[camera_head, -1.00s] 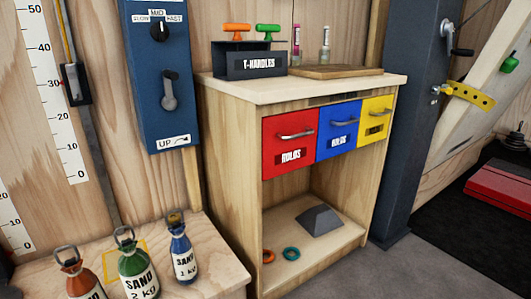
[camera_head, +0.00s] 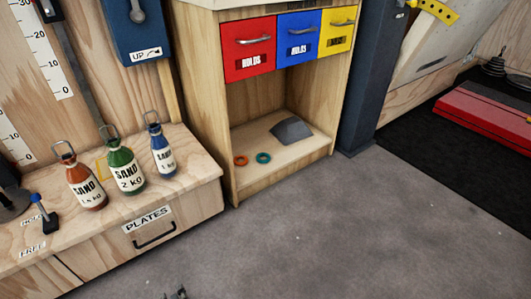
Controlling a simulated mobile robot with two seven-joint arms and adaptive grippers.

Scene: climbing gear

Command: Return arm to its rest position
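My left gripper (camera_head: 177,294) shows only as a small dark tip at the bottom edge of the head view, over the grey floor. Most of it is cut off by the frame, so I cannot tell whether it is open or shut. No object shows at the visible tip. My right gripper is out of view.
Orange (camera_head: 86,184), green (camera_head: 125,170) and blue (camera_head: 161,152) sand bottles stand on the wooden bench (camera_head: 190,165). A cabinet (camera_head: 240,160) with red, blue and yellow drawers stands behind. The grey floor (camera_head: 330,230) in front is clear; a black mat (camera_head: 420,142) lies right.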

